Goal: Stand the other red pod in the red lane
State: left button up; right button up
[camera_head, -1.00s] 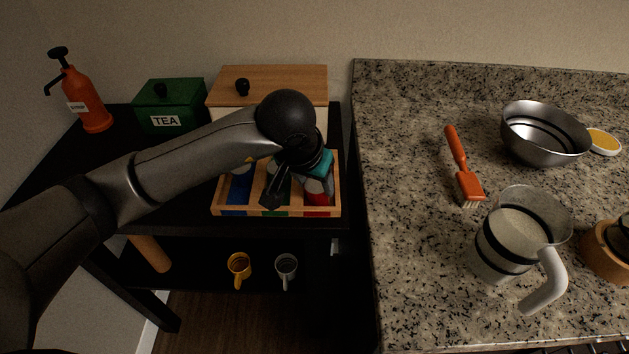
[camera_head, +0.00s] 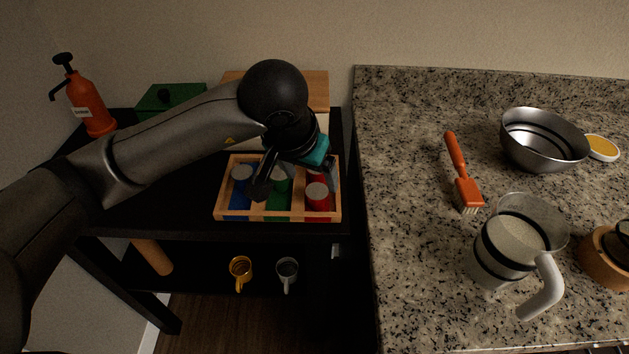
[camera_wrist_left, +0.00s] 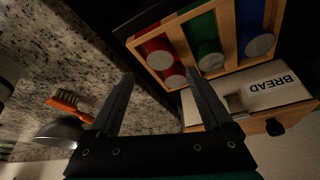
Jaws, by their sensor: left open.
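The wooden tray (camera_head: 228,214) on the black side table has blue, green and red lanes. Two red pods with grey tops stand in the red lane, one behind the other: the front red pod (camera_head: 317,196) and the rear one, clearer in the left wrist view (camera_wrist_left: 174,81), where the front one also shows (camera_wrist_left: 158,58). My left gripper (camera_head: 297,188) is open above the tray, its fingers spread and apart from the pods. In the left wrist view the rear red pod appears between the fingertips (camera_wrist_left: 160,74). My right gripper is out of view.
A blue pod (camera_head: 241,174) and a green pod (camera_head: 279,186) stand in their lanes. The bread box (camera_wrist_left: 275,94) is close behind the tray. The green tea box (camera_head: 170,99) and orange pump bottle (camera_head: 88,103) stand left. The granite counter (camera_head: 405,220) is right.

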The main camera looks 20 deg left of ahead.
pick_arm(q)
jog(key=v, duration=0.6)
dwell(0.3)
